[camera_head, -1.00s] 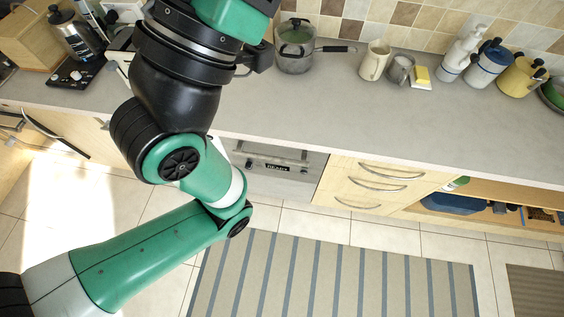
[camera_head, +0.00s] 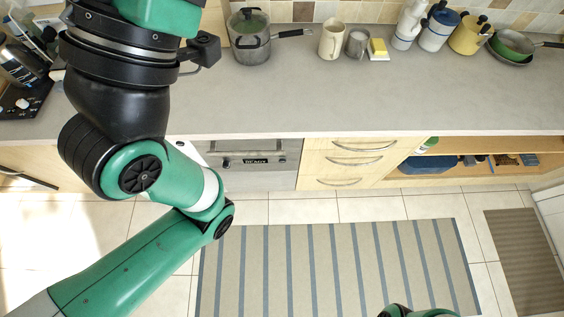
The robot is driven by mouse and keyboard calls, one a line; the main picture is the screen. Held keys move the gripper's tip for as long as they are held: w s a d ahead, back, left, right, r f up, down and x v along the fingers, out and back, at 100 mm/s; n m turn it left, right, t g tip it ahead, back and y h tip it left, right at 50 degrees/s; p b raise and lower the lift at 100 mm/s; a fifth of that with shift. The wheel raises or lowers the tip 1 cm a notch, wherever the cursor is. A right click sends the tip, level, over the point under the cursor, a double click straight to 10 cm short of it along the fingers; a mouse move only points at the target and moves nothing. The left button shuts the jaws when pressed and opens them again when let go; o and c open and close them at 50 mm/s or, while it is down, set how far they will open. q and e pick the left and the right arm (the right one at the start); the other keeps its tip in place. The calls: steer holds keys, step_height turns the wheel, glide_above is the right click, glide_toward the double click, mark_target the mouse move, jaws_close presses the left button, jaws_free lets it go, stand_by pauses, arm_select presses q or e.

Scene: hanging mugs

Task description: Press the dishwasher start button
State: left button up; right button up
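The built-in appliance (camera_head: 253,166) under the counter has a grey front, a handle and a small lit display (camera_head: 254,161) that seems to read READY; I take it to be the dishwasher. Knobs or buttons sit beside the display, too small to tell which is the start button. My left arm crosses the left side of the view, in front of the counter and just left of the appliance. Its fingertips do not show. Only a small green and black piece of my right arm shows at the bottom edge; its gripper is out of view.
The grey counter (camera_head: 330,95) holds a pot (camera_head: 250,45), a cream mug (camera_head: 332,40), a grey mug (camera_head: 357,42) and several jars. Wooden drawers (camera_head: 345,162) and an open shelf stand right of the appliance. A striped rug (camera_head: 340,265) lies on clear floor.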

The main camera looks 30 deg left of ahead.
arm_select(q)
jaws_close()
stand_by(1.4)
